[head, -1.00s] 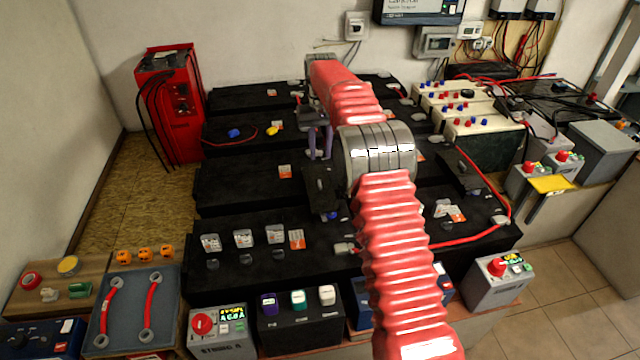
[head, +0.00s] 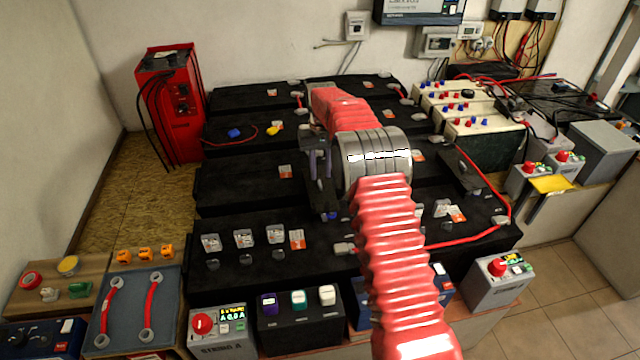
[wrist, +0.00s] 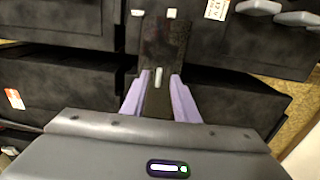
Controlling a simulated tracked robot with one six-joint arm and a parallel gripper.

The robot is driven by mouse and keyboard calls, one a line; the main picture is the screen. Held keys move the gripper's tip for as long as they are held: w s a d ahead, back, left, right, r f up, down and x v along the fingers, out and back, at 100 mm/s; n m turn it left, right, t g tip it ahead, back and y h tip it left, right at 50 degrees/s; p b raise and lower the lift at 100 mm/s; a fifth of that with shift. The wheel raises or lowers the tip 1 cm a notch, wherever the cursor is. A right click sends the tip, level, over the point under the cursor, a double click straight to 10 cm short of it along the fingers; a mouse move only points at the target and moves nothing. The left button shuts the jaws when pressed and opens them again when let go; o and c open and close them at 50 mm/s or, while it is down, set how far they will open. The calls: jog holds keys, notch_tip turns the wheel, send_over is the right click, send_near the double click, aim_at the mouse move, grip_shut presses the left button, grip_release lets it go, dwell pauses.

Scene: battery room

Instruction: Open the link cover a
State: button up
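A black link cover (wrist: 166,42) with a small pale upright handle (wrist: 158,77) spans two black battery blocks in the wrist view. In the head view, the cover (head: 322,206) shows only partly beneath my gripper (head: 320,180). I see no letter on it. My gripper is open, with its two purple fingers on either side of the cover's handle in the wrist view (wrist: 158,84). Whether the fingers touch the cover cannot be told. A second, similar black cover (head: 460,180) with a handle lies to the right, and it looks closed.
Black battery blocks (head: 245,182) stand in rows around the gripper. Several small clear caps (head: 243,238) stand on the front row. A red cable (head: 478,172) runs along the right side. A red cabinet (head: 170,105) stands at the back left.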

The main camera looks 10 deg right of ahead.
aim_at(321, 187)
notch_tip(321, 187, down, 6)
jog(key=shift+r, duration=0.1)
jog(key=shift+c, duration=0.6)
grip_shut()
dwell(1.0)
